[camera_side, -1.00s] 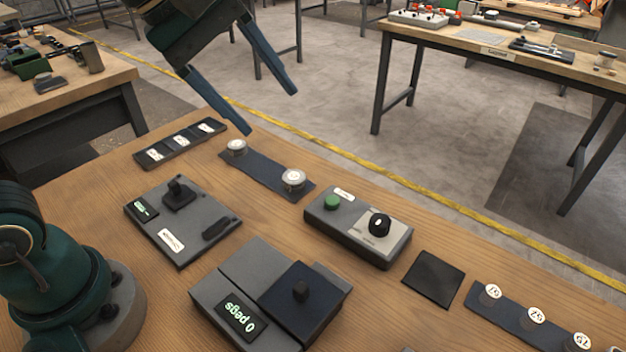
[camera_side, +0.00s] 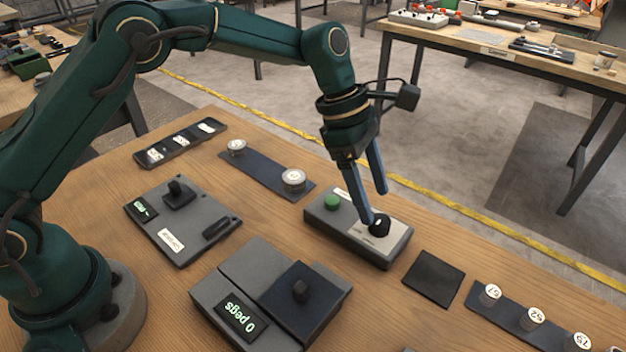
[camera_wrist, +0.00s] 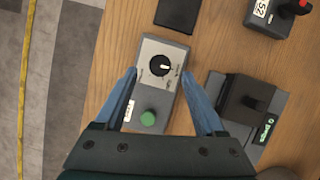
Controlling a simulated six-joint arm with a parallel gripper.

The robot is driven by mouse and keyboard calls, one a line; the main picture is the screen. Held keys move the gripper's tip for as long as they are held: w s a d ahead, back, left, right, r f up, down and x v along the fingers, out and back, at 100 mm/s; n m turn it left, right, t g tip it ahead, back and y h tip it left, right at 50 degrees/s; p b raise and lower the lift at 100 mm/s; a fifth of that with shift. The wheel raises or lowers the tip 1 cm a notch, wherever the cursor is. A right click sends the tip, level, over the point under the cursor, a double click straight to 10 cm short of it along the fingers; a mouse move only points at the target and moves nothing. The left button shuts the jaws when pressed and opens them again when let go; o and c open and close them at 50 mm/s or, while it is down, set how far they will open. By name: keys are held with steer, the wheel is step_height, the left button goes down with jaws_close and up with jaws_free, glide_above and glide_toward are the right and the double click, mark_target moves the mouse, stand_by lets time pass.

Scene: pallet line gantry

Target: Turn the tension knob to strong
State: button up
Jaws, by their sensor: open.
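The tension knob (camera_side: 379,225) is a black round knob with a white mark, on a light plate of a grey control box (camera_side: 335,238). In the wrist view the knob (camera_wrist: 160,66) lies beyond the fingertips, with small dial print around it that I cannot read. A green button (camera_side: 332,201) sits on the same box. My gripper (camera_side: 375,208) points down just above the box with its blue fingers apart. In the side view one fingertip appears close to the knob; contact cannot be told. In the wrist view my gripper (camera_wrist: 158,73) straddles the box, empty.
A grey box with a "0 pegs" display (camera_side: 238,317) stands in front. A dark square pad (camera_side: 433,278) lies right of the control box. A strip with labelled pegs (camera_side: 512,318) is further right. Another panel (camera_side: 205,205) and a strip with two round weights (camera_side: 262,172) lie left.

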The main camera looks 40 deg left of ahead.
mark_target(380, 219)
steer(key=shift+x, duration=1.95)
steer(key=shift+a, duration=0.1)
jaws_close()
steer(key=shift+w+m+g, duration=0.15)
steer(key=shift+m+g, duration=0.65)
steer(key=shift+m, duration=1.4)
steer(key=shift+r, duration=0.1)
jaws_free()
